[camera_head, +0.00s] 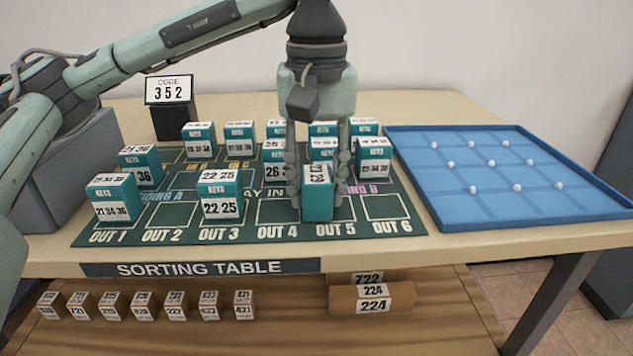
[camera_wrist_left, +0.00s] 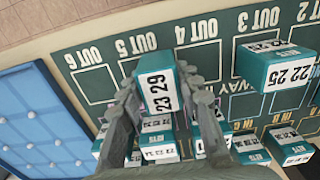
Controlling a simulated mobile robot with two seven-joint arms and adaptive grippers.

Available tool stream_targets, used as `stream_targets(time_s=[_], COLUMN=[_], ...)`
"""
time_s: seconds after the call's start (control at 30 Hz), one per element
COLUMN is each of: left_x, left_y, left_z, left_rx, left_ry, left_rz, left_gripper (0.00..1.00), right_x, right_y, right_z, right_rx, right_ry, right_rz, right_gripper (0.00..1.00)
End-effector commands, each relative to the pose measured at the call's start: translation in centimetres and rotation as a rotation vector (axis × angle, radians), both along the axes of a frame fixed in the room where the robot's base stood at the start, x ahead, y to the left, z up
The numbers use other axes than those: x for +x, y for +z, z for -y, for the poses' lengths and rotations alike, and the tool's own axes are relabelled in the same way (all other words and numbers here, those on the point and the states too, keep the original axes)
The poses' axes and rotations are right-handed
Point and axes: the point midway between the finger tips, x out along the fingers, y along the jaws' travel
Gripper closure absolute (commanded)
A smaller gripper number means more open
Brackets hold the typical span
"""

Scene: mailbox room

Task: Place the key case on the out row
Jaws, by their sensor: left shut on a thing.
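My left gripper (camera_head: 318,187) is shut on a teal key case (camera_head: 317,204) with a white label, held just above or on the mat behind the OUT 5 label. The wrist view shows the held case (camera_wrist_left: 157,88), labelled 23 29, between the fingers (camera_wrist_left: 170,90). The out row is the front line of outlined squares on the dark green mat (camera_head: 150,236). A case labelled 21 34 36 (camera_head: 113,200) stands at OUT 1 and one labelled 22 25 (camera_head: 220,200) at OUT 3. The OUT 2, OUT 4 and OUT 6 squares look empty. My right gripper is not in view.
Several more key cases (camera_head: 199,139) stand in rows behind the out row. A code sign (camera_head: 169,90) reading 352 stands at the back left. A blue tray (camera_head: 430,199) with small white balls lies right of the mat. Small boxes (camera_head: 112,306) sit on the shelf below.

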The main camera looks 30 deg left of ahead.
Motion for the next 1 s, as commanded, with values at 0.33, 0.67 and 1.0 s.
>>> stream_targets(time_s=[0.33,0.67,1.0], left_x=[0.0,0.0,0.1], left_y=[-0.3,-0.3,2.7], left_z=[0.0,0.0,0.1], left_rx=[0.000,0.000,-0.002], left_ry=[0.000,0.000,0.000], left_rz=[0.000,0.000,0.005], left_gripper=[0.60,0.46,0.46], right_x=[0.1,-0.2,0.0], right_y=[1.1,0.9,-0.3], right_z=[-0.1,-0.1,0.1], right_rx=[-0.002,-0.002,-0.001], right_ry=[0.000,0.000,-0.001], right_rz=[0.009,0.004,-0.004], right_gripper=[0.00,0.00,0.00])
